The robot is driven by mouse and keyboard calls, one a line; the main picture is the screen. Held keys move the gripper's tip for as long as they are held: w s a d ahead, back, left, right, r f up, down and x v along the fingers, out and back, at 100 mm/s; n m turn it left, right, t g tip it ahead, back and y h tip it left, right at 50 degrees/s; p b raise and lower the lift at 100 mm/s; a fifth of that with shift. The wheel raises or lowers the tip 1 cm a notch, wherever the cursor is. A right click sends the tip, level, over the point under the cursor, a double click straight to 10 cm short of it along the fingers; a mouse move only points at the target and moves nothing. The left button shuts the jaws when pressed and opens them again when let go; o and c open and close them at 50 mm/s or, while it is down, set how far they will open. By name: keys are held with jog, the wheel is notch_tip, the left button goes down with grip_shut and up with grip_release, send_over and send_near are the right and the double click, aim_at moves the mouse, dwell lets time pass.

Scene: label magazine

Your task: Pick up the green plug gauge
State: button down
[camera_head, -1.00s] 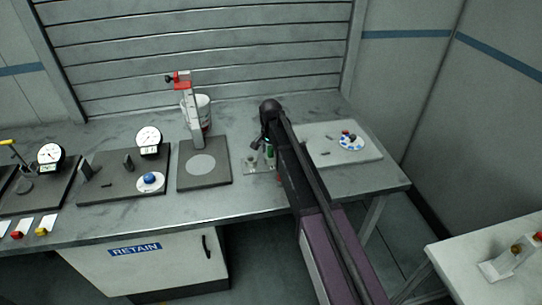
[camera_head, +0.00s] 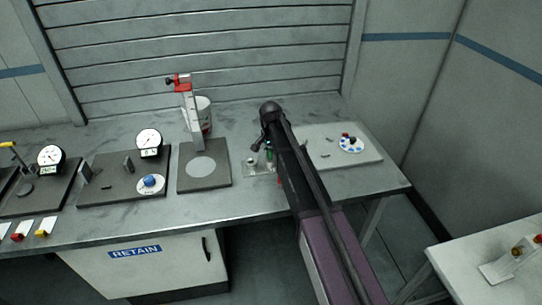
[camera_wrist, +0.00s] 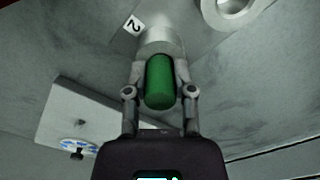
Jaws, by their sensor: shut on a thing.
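The green plug gauge (camera_wrist: 160,82) sits between the fingers of my gripper (camera_wrist: 160,95) in the wrist view. It has a green handle and a pale metal end that points away from the camera. The fingers are shut on the green handle, one on each side. In the head view the green gauge (camera_head: 269,151) shows as a small green spot beside my arm, above a small clear holder (camera_head: 252,170). My arm hides most of the gripper there. I cannot tell whether the gauge's lower end is still in the holder.
A label with the number 2 (camera_wrist: 134,25) and a pale ring (camera_wrist: 232,8) lie near the gauge. A light board (camera_head: 371,157) with a blue-and-white dial is on the right. A height stand with red parts (camera_head: 194,115) and dial gauges (camera_head: 149,141) stand to the left.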

aim_at(271, 149)
jog(key=shift+r, duration=0.1)
notch_tip(271, 149, up, 10)
jog(key=p, duration=1)
jog(key=shift+f, duration=0.25)
dwell(0.4)
notch_tip(271, 149, down, 3)
jog(key=b, duration=0.3)
jog(key=shift+r, duration=0.1)
jog(key=shift+r, duration=0.1)
